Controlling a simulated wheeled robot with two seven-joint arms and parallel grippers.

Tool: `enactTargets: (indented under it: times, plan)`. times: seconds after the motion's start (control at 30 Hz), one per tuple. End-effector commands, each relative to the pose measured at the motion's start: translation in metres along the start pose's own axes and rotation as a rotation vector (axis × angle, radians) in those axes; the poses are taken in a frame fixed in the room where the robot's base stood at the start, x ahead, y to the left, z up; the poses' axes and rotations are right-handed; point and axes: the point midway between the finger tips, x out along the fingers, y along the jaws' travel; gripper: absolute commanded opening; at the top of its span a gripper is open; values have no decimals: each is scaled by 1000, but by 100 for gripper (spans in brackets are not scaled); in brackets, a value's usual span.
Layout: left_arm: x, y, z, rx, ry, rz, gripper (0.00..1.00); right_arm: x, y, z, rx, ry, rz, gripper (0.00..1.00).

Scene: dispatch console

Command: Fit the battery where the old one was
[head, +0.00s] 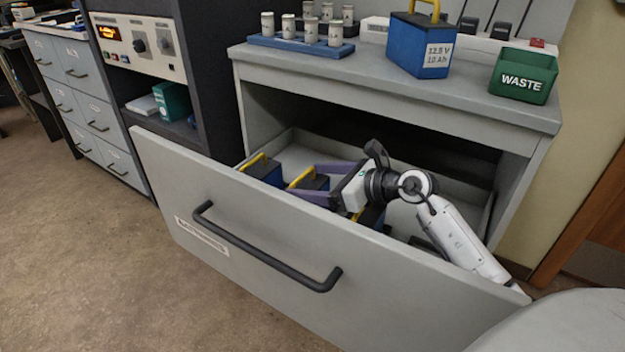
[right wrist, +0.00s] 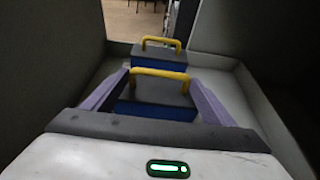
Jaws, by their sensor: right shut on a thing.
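My right gripper (head: 307,180) reaches into the open drawer (head: 222,225) of the grey cabinet. Its purple fingers are shut on the sides of a blue battery with a dark top and yellow handle, which shows between them in the right wrist view (right wrist: 155,92). I cannot tell whether this battery rests on the drawer floor or is lifted. A second battery (head: 264,170) stands just beyond it, also in the right wrist view (right wrist: 160,58). A third (head: 371,216) is partly hidden under the gripper. Another blue battery (head: 417,47), labelled 12.8 V, stands on the cabinet top. My left gripper is out of view.
A green WASTE bin (head: 523,77) stands at the right of the cabinet top. A blue tray (head: 300,45) with several small cylinders stands at the left. The drawer's tall front wall and sides enclose my gripper. A dark rack (head: 150,55) with a control panel stands left.

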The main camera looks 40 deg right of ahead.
Motion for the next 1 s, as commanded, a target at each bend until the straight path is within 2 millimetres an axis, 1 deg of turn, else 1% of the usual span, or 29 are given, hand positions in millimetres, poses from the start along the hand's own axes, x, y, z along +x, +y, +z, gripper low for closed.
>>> enactTargets:
  times: [0.03,0.2,0.37,0.4,0.5,0.77,0.87,0.9,0.97,1.0]
  plan:
    - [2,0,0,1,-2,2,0,0,-1,4,-3,-13,-4,16]
    - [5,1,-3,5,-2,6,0,1,-1,0,-3,-12,-3,16]
    - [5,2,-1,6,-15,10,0,2,-1,-1,-3,-12,-3,16]
    - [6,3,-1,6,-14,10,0,3,0,-8,0,2,1,82]
    - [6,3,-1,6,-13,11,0,3,0,-8,1,3,1,97]
    - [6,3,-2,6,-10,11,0,3,0,-8,1,4,1,97]
    - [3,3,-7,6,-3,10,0,1,0,-3,1,2,1,97]
    - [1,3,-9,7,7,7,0,-1,0,2,1,1,1,97]
    - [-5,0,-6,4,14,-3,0,-5,0,8,1,2,1,97]
    - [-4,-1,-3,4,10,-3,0,-12,0,3,0,6,-1,97]
